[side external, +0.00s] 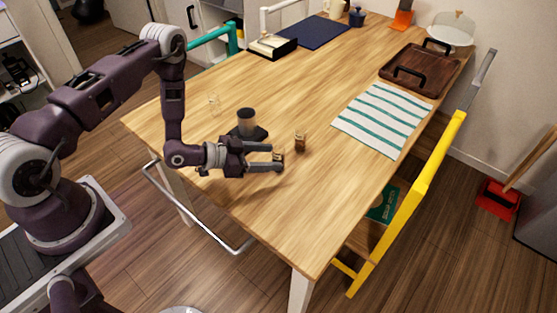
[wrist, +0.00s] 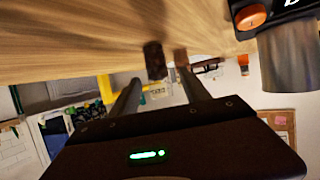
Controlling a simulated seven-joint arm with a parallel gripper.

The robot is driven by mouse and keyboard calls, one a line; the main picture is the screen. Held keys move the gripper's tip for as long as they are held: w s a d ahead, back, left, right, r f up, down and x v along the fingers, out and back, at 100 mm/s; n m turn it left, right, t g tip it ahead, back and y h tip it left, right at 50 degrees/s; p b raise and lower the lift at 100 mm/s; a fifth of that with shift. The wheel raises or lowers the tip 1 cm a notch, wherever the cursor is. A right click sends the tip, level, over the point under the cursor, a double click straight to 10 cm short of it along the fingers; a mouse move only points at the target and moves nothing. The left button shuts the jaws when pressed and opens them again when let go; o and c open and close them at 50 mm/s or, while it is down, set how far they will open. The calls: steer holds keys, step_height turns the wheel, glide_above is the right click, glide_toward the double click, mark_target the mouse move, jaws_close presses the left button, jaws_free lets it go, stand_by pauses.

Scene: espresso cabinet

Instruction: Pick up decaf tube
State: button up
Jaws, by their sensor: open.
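Two small brown-filled tubes stand upright on the table. In the side view, one tube (side external: 278,158) is at my gripper (side external: 276,162), between or just beyond its fingertips. The other tube (side external: 300,142) stands apart, a little farther back and right. No label can be read, so I cannot tell which is decaf. My gripper is open and low over the table, pointing right. In the wrist view, which looks upside down, the gripper (wrist: 160,76) has a dark tube (wrist: 155,60) in the gap, with another brown tube (wrist: 180,57) by the right finger's tip.
A clear glass (side external: 214,103) is at back left. A striped towel (side external: 380,118) lies right. The table front is clear.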

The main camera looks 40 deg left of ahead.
steer(key=x, duration=0.6)
steer(key=shift+w+d, duration=0.2)
jaws_close()
